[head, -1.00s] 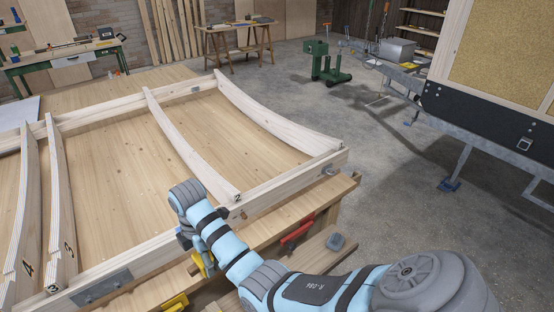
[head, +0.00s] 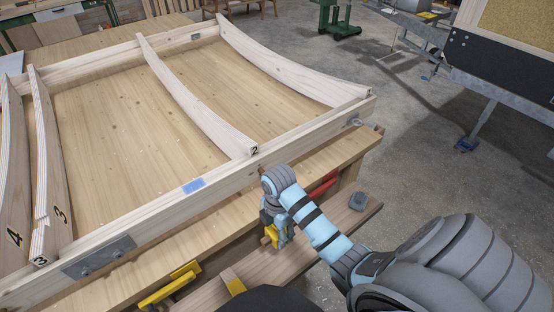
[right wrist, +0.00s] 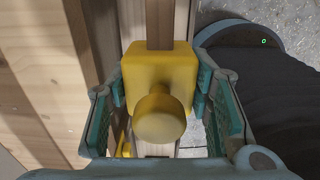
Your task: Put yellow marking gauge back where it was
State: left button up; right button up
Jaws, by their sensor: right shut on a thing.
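The yellow marking gauge (right wrist: 160,72) has a yellow block with a round yellow knob facing the wrist camera and a wooden stem running through it. My right gripper (right wrist: 160,92) is shut on the yellow block, with a teal finger on each side. In the head view my right gripper (head: 277,237) is in front of the bench's near edge, above the lower plank, with a bit of the yellow gauge (head: 269,233) showing. The arm partly hides it. I cannot tell whether the gauge touches the bench. My left gripper is not in view.
A wooden frame with curved ribs (head: 195,100) covers most of the bench. A red clamp (head: 323,187) is on the bench's near side, right of the gripper. A yellow tool (head: 168,286) is at the lower left. A grey-blue item (head: 358,202) sits on the lower plank (head: 290,258).

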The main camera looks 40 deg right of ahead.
notch_tip(320, 180, down, 20)
jog(key=b, duration=0.8)
jog(key=shift+a+r, duration=0.1)
jog(key=shift+r, duration=0.25)
jog(key=o, duration=1.1)
notch_tip(320, 180, up, 12)
jog(key=p, duration=0.6)
